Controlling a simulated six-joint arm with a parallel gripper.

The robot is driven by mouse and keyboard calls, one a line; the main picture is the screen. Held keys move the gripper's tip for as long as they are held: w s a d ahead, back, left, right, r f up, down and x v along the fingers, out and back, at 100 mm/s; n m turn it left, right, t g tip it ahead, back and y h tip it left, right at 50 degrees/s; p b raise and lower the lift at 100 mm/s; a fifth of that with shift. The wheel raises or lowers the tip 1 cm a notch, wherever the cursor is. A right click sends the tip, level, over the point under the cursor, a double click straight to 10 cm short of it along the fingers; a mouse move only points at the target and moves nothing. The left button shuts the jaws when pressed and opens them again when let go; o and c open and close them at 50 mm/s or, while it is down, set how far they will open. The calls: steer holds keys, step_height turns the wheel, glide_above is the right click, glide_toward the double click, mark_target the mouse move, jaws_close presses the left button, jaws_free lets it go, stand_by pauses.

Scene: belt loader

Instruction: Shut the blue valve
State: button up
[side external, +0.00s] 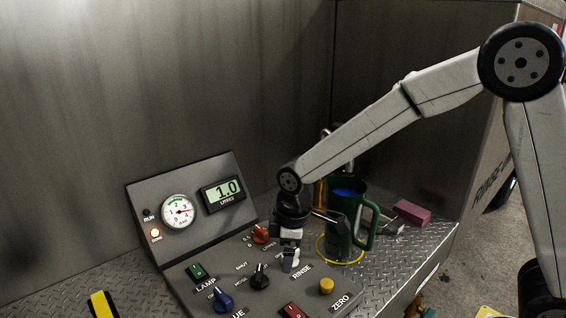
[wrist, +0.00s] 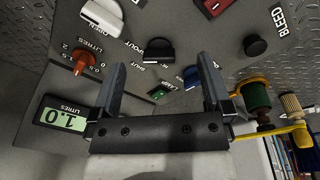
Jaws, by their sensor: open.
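The blue valve knob (side external: 222,300) sits at the front left of the sloping control panel, with a partly cut-off label below it. In the wrist view the blue knob (wrist: 193,78) lies beside the right finger, which partly covers it. My gripper (side external: 291,258) is over the right part of the panel, to the right of the blue knob. In the wrist view my gripper (wrist: 162,80) is open, with nothing held between its two fingers. The exact height of the fingertips above the panel is hard to tell.
A black knob (side external: 260,277), green lamp switch (side external: 195,271), orange knob (side external: 260,233), red switch (side external: 292,311) and yellow button (side external: 326,286) crowd the panel. A pink block (side external: 411,212) lies farther right.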

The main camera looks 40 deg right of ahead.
mark_target(222, 295)
steer(key=w+a+n, duration=0.1)
steer(key=a+n, duration=0.1)
steer(key=a, duration=0.2)
steer(key=w+a+n, duration=0.2)
steer(key=a+n, duration=0.1)
steer(key=a, duration=0.2)
steer(key=w+a+n+g, duration=0.1)
steer(key=w+a+n, duration=0.1)
steer(key=a+n, duration=0.1)
steer(key=shift+w+a+f, duration=0.1)
steer(key=shift+a, duration=0.55)
steer(key=shift+f, duration=3.9)
steer(key=c, duration=1.1)
